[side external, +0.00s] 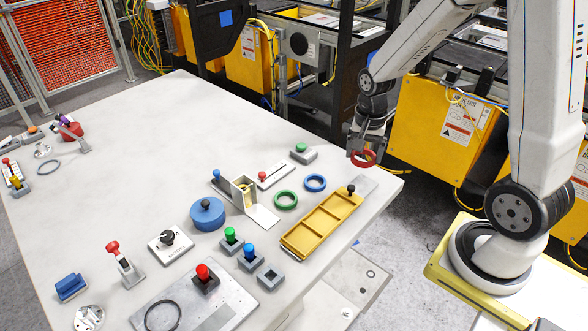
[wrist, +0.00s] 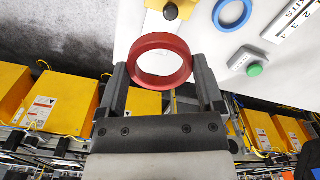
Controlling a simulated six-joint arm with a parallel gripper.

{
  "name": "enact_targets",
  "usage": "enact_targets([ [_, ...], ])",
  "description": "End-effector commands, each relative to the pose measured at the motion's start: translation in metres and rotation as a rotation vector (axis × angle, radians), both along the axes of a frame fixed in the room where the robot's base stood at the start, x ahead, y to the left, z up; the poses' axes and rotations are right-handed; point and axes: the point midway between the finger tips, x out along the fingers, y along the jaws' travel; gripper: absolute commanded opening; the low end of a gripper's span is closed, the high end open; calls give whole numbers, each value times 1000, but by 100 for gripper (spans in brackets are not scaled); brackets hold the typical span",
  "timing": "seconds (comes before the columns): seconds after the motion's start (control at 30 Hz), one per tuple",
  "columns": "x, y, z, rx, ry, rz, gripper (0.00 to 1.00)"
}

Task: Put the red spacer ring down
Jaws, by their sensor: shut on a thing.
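The red spacer ring (side external: 369,157) is held by my gripper (side external: 364,152), above or just past the table's right edge in the side view. In the wrist view the red ring (wrist: 160,80) sits between the two dark fingers of my gripper (wrist: 162,85), which are shut on it. A green ring (side external: 285,199) and a blue ring (side external: 315,183) lie on the white table (side external: 120,140), left of and below my gripper. The blue ring also shows in the wrist view (wrist: 247,16).
A yellow tray with compartments and a black knob (side external: 320,220) lies near the table's right edge. A grey box with a green button (side external: 303,153) stands left of my gripper. Sockets with coloured pegs (side external: 240,245) stand at the front. The table's back left is largely clear.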

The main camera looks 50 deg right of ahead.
Motion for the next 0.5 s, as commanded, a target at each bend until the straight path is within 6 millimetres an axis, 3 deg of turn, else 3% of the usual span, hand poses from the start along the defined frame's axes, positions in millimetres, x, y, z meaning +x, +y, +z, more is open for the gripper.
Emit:
enact_targets([
  [0.2,-14,-12,1,0,0,-170,31],
  [0.5,-17,-15,1,-1,-1,-208,31],
])
